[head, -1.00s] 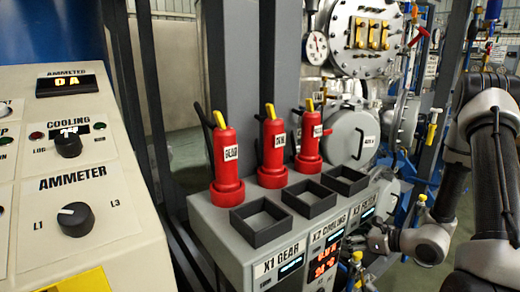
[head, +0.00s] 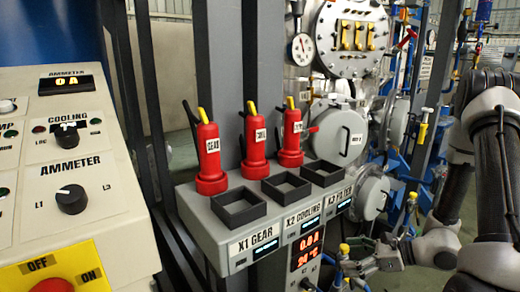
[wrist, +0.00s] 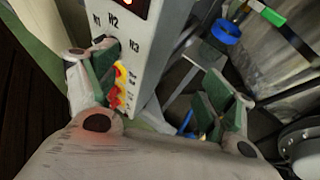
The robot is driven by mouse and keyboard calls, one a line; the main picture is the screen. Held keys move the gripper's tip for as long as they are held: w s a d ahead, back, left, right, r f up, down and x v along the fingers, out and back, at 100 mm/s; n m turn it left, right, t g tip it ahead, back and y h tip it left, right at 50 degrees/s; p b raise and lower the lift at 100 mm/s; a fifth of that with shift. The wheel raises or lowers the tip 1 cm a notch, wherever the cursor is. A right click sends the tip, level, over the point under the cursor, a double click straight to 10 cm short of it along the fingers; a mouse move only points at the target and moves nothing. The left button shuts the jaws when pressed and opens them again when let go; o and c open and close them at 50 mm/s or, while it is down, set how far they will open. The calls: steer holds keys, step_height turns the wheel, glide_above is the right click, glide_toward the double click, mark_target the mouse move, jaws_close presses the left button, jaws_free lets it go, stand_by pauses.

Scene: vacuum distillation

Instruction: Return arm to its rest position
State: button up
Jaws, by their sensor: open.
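My arm (head: 492,165) comes down along the right side of the head view, bent at the elbow. My gripper (head: 352,264) is low, just right of the grey box with the red displays. In the wrist view my gripper (wrist: 165,88) has its two green-padded fingers wide apart with nothing between them. A pale panel (wrist: 130,60) with black labels and red and yellow knobs (wrist: 118,85) shows behind and between the fingers, close to the left finger. I cannot tell whether that finger touches it.
Three red plugs with yellow tips, such as the left one (head: 209,155), stand on the grey box (head: 215,240) beside black square sockets (head: 238,207). A control console (head: 110,225) is at left. Pipes, valves and a round vessel (head: 352,38) stand behind. A blue fitting (wrist: 228,30) shows in the wrist view.

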steer(key=s+d+r+n+g+h, duration=0.3)
steer(key=s+r+n+g, duration=0.1)
steer(key=s+r+n, duration=0.35)
steer(key=s+d+r+n+g+h, duration=0.2)
steer(key=s+d+r+n+g, duration=0.2)
steer(key=s+r+n, duration=0.3)
steer(key=s+d+r+n+t+h, duration=0.2)
steer(key=r+n+t+h, duration=0.4)
steer(key=r, duration=1)
steer(key=s+n, duration=0.1)
steer(key=n, duration=0.2)
steer(key=shift+d+t, duration=0.15)
steer(key=shift+t, duration=0.15)
